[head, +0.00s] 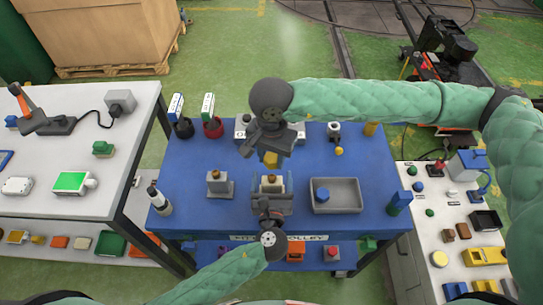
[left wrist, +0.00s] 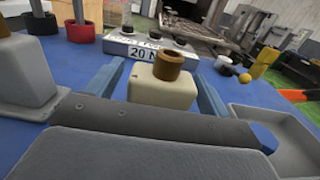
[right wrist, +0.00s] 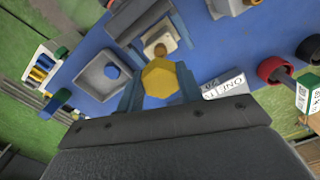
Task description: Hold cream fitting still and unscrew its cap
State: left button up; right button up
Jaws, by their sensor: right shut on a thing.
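The cream fitting (left wrist: 160,94) stands on the blue trolley top, with a bare brown neck (left wrist: 169,65) on top; the head view shows it too (head: 271,187). My left gripper (head: 271,195) is open, with its blue fingers on either side of the fitting; a narrow gap shows at the left finger. My right gripper (right wrist: 158,88) is shut on a yellow hexagonal cap (right wrist: 159,78), which also shows in the head view (head: 271,160). The cap is apart from the neck, on the far side of the fitting in the head view.
A similar fitting in a grey holder (head: 217,186) stands to the left. A grey tray (head: 350,208) with a blue piece is to the right. A labelled grey box (left wrist: 120,47), red and black cups and a yellow piece (head: 370,129) stand behind.

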pick_arm(q)
jog(key=s, duration=1.2)
dwell(0.3)
